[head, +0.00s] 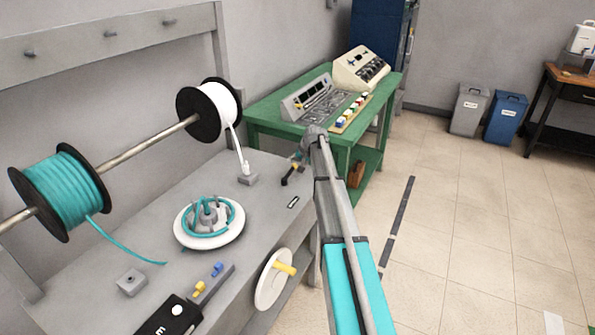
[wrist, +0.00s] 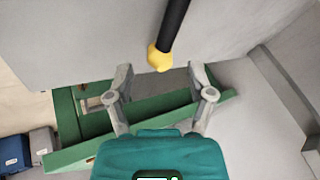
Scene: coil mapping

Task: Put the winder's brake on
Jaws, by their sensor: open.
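The winder is a white disc (head: 185,238) on the grey bench, with teal tubing coiled around its pegs. A white wheel with a yellow handle (head: 286,268) is on the bench front. A black lever (wrist: 174,22) with a yellow knob (wrist: 158,59) shows in the wrist view, and it also stands at the bench's far right end in the head view (head: 292,174). I take it for the brake. My gripper (wrist: 160,75) is open, with the knob between or just in front of its fingertips. I cannot tell whether they touch. In the head view my gripper (head: 299,156) is by the lever.
A teal spool (head: 62,190) and a white spool (head: 222,104) hang on a rod over the bench. A switch box with blue and yellow levers (head: 213,285) sits at the front. A green table (head: 262,112) with consoles stands behind.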

